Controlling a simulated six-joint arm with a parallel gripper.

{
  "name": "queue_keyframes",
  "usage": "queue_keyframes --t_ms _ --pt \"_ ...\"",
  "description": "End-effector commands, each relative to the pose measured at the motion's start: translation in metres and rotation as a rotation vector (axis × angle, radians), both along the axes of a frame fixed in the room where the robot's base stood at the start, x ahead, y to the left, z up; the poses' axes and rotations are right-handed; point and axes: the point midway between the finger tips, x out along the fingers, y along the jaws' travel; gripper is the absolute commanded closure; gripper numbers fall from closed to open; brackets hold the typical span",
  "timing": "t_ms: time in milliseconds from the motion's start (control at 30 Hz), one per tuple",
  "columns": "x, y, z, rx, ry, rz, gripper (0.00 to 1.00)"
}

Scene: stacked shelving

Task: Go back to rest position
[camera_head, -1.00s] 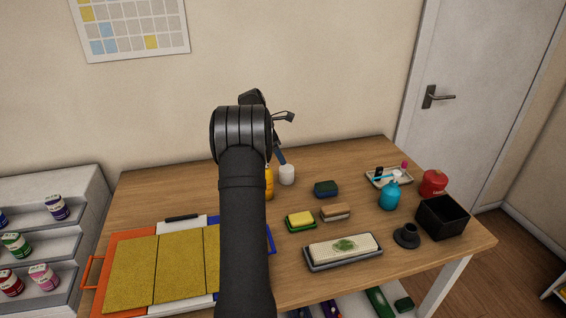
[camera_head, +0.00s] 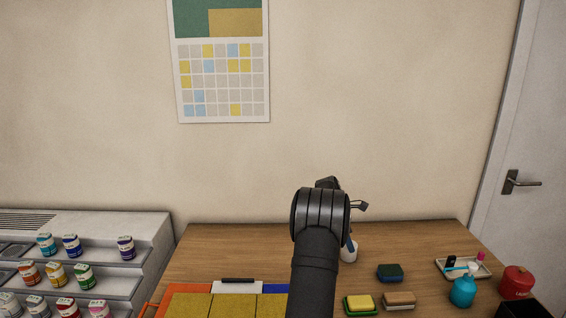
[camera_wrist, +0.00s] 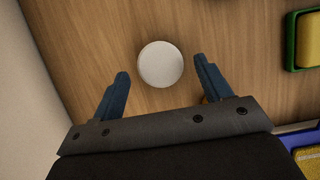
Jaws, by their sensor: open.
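My gripper (camera_wrist: 162,92) is open and empty in the wrist view, its two blue fingers spread apart. A white round object (camera_wrist: 160,64) stands on the wooden table just beyond and between the fingertips, with no finger seen touching it. In the head view, my dark arm rises in front of the table and hides most of the gripper. The white object (camera_head: 349,251) shows beside the wrist there, partly hidden by it.
The table (camera_head: 420,241) holds a yellow sponge (camera_head: 360,303), a brown brush (camera_head: 399,299), a dark green block (camera_head: 390,272), a blue bottle (camera_head: 463,291), a tray (camera_head: 484,272) and a red pot (camera_head: 516,283). Shelves with paint jars (camera_head: 71,245) stand left. A wall is behind.

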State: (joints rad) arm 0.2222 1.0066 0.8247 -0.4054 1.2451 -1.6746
Motion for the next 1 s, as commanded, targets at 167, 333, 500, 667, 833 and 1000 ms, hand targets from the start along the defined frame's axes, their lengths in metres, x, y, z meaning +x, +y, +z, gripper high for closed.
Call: queue_keyframes --t_ms 167,333,500,667,833,1000 --pt "-0.001 -0.014 -0.035 0.001 0.004 -0.002 0.29" --pt "0.001 -0.021 -0.043 -0.001 -0.004 -0.001 0.29" --pt "0.000 -0.021 -0.022 0.000 -0.002 -0.001 0.29" --pt "0.000 -0.020 -0.014 0.000 0.000 -0.001 0.29" --pt "0.000 -0.020 -0.013 0.001 0.001 0.000 0.29" --pt "0.000 -0.020 -0.014 0.001 0.001 0.000 0.29"
